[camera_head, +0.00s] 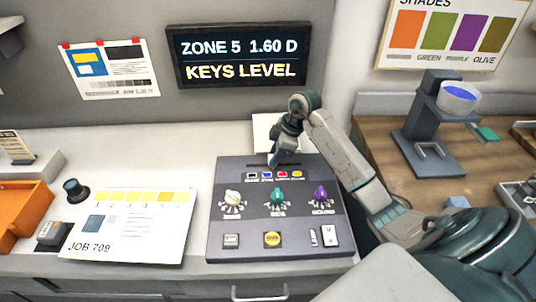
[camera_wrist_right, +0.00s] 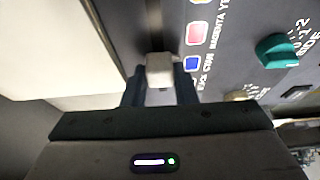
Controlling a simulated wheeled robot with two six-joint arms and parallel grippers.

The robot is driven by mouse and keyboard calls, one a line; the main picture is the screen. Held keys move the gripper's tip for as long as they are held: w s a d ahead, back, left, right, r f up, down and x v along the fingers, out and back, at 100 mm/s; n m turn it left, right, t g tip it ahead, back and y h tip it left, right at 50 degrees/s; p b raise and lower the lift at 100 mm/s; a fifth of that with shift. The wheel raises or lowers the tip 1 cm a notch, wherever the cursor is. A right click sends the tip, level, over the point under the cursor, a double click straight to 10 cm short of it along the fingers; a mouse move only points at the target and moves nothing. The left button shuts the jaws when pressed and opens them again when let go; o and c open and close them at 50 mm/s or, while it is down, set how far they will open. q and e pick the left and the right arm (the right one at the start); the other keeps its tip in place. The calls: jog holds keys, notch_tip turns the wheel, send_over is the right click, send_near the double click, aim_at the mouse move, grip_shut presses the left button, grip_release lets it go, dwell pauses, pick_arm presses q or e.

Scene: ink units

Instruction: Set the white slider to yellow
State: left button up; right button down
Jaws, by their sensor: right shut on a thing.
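The white slider (camera_wrist_right: 160,68) is a small white block on the grey control panel (camera_head: 226,182). My right gripper (camera_wrist_right: 160,88) is shut on it, with dark fingers on both sides. In the wrist view the slider stands beside the blue square (camera_wrist_right: 192,63). The magenta square (camera_wrist_right: 197,33) and the yellow square (camera_wrist_right: 199,2) lie further up along the slot. In the head view my right gripper (camera_head: 274,161) is at the slot and hides the slider. The yellow square (camera_head: 298,176) is to its right. My left gripper is not in view.
Below the slot are a white knob (camera_head: 233,197), a teal knob (camera_head: 277,196) and a purple knob (camera_head: 320,194). A yellow button (camera_head: 272,240) is at the front. The screen (camera_head: 240,56) reads "KEYS LEVEL". A job sheet (camera_head: 130,228) lies left of the panel.

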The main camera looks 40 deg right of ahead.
jog(key=s+d, duration=0.1)
jog(key=d, duration=0.1)
jog(key=s+d, duration=0.1)
jog(key=d, duration=0.1)
jog(key=s+d, duration=0.2)
jog(key=shift+d+p, duration=0.2)
jog(key=shift+p, duration=0.1)
jog(key=c, duration=1.5)
grip_release()
jog(key=o, duration=0.3)
jog(key=shift+d, duration=0.1)
jog(key=shift+o, duration=0.2)
jog(key=shift+s+d, duration=0.1)
jog(key=shift+r, duration=0.1)
